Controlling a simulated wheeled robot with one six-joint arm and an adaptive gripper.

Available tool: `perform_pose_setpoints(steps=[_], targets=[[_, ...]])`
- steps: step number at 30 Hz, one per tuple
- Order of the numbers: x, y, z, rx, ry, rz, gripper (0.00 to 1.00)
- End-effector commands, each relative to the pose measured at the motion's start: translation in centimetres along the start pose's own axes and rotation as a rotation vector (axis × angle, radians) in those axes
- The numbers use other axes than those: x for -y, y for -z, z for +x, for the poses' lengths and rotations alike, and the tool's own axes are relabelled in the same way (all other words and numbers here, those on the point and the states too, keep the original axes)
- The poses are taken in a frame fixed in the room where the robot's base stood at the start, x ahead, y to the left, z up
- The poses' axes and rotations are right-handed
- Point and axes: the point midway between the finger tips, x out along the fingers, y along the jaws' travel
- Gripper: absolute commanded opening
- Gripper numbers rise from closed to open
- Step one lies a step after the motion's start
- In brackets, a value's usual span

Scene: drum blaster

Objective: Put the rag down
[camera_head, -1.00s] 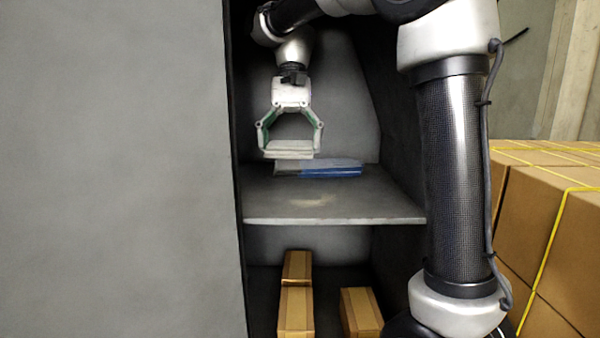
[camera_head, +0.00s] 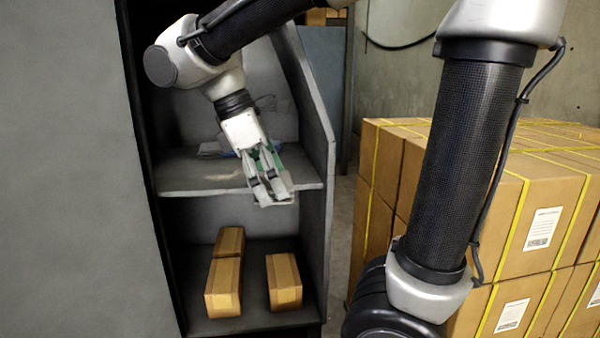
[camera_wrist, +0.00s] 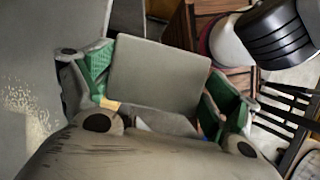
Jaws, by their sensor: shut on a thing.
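My gripper (camera_head: 270,192) is at the front right edge of the grey shelf (camera_head: 190,186), pointing down and tilted. It is shut on a flat, pale grey piece that looks like the rag (camera_wrist: 158,72). In the wrist view this piece lies between the green-padded fingers and appears flat and square. In the head view it is small and mostly hidden by the fingers. A grey and blue flat thing (camera_head: 212,149) lies further back on the shelf, partly behind my gripper.
Below the shelf, several brown cardboard boxes (camera_head: 284,284) stand in the lower compartment. The cabinet's side wall (camera_head: 316,120) rises just right of my gripper. A large stack of strapped cartons (camera_head: 545,215) stands to the right. The shelf's front left shows bare with a pale patch.

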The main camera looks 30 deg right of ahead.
Motion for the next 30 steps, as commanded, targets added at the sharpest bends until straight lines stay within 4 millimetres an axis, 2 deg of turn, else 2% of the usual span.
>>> perform_pose_setpoints(steps=[4, 12, 15, 23, 29, 30], targets=[[-2.5, -0.6, 0.5, 0.002, -0.009, -0.025, 0.5], [-10.1, -2.1, 1.1, 0.001, -0.008, -0.022, 0.5], [-12.0, -2.4, 1.2, 0.001, -0.007, -0.024, 0.5], [-14.1, -2.9, 1.4, 0.0, -0.009, -0.025, 0.5], [-17.5, -3.5, 1.7, 0.0, -0.008, -0.023, 0.5], [-17.4, -3.3, 2.3, 0.001, -0.006, -0.027, 0.5]])
